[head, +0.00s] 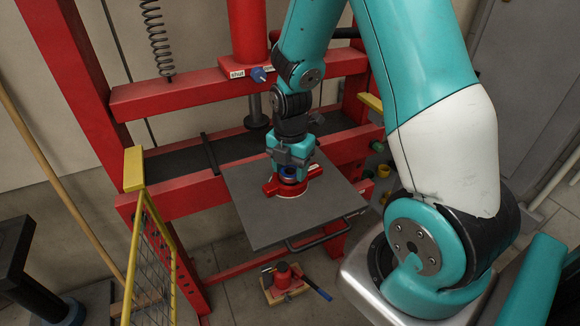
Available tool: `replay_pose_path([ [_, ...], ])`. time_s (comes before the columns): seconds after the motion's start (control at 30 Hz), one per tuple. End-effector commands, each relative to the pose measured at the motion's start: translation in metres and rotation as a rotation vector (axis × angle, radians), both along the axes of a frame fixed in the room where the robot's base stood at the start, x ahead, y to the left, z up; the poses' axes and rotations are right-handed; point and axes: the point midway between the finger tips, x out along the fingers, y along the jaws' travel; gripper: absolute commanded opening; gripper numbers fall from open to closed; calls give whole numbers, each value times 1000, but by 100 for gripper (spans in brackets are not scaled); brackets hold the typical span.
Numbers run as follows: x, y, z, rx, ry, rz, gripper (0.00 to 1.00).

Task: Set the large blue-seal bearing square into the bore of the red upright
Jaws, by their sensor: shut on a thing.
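My gripper (289,170) points down over the grey plate in front of the red press frame. It is shut on the blue-seal bearing (289,177), of which only a small blue part shows below the fingers. The red upright (272,188) sits on the plate, with a pale ring around its middle and an arm to each side. The bearing is directly over the middle of the upright. My fingers hide the bore, and I cannot tell whether the bearing is in it or just above it, or whether it is tilted.
The grey plate (255,220) is otherwise bare. The red press frame (180,98) stands behind, with a ram (256,112) above and a spring (157,38) at the upper left. A yellow mesh guard (147,235) stands at left.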

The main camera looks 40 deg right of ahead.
Motion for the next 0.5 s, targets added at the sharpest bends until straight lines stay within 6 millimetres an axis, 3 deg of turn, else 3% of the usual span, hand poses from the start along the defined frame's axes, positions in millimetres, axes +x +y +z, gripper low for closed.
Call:
replay_pose_path([
  [0.37,0,0,0,0,0,0,27],
  [0.4,0,0,0,0,0,0,56],
  [0.5,0,0,0,0,0,0,79],
])
